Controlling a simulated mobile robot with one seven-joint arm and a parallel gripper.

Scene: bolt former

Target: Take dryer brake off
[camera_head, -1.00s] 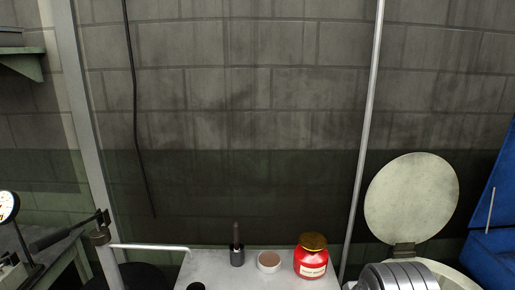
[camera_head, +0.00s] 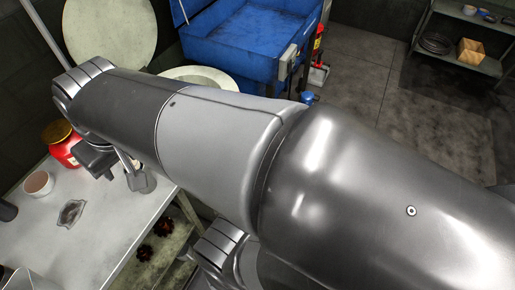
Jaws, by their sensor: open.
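A round pale lid (camera_head: 110,28) stands raised at the upper left, beside a pale round tub (camera_head: 222,80); these look like the dryer. My arm crosses in front and hides much of the tub. I cannot make out a brake lever. My gripper (camera_head: 132,168) is open, partly hidden below my arm, over the right edge of the table and in front of the tub. It appears to hold nothing and is close to the red jar (camera_head: 63,150) on its left. I cannot tell whether it touches anything.
The grey table (camera_head: 105,225) carries the red jar and a small round cup (camera_head: 38,183). A blue basin (camera_head: 235,40) stands behind the tub. A shelf (camera_head: 465,50) with a wooden block (camera_head: 470,51) is at the upper right. The floor (camera_head: 385,100) before it is clear.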

